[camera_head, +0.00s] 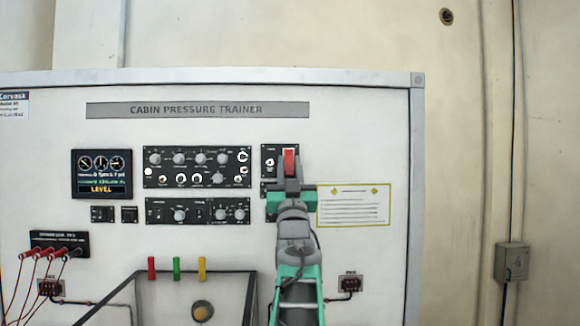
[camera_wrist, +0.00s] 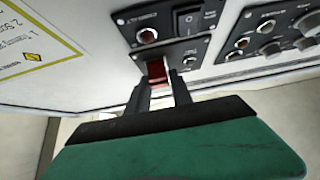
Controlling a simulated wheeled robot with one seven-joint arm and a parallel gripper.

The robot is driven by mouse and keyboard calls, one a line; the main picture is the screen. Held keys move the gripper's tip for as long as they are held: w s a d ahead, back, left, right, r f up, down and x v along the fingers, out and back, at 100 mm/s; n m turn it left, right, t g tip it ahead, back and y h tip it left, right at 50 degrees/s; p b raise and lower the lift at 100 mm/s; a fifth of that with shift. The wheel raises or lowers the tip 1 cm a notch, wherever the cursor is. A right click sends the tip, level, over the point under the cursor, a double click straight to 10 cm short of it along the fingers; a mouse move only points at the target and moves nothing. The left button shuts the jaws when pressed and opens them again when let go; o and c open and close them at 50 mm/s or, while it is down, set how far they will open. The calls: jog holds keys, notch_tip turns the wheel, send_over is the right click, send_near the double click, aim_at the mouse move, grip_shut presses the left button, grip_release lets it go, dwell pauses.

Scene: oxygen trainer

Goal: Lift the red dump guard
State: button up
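The red dump guard (camera_head: 289,161) is on a small black panel at the upper right of the trainer board. It also shows in the wrist view (camera_wrist: 157,69), where it looks like a red cover on the black panel. My gripper (camera_head: 290,182) is directly in front of that panel, and it hides the panel's lower part in the head view. In the wrist view my gripper's two dark fingers (camera_wrist: 160,77) are apart, with a gap between them. Their tips are close to the guard, one toward each side. I cannot tell whether they touch it.
A black panel of knobs (camera_head: 197,167) lies left of the guard. A yellow-cornered placard (camera_head: 353,205) is to its right. In the wrist view a black rocker switch (camera_wrist: 188,19) and a round knob (camera_wrist: 148,36) sit near the guard. Colored handles (camera_head: 176,268) stand lower down.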

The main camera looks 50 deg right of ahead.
grip_shut()
dwell(1.1)
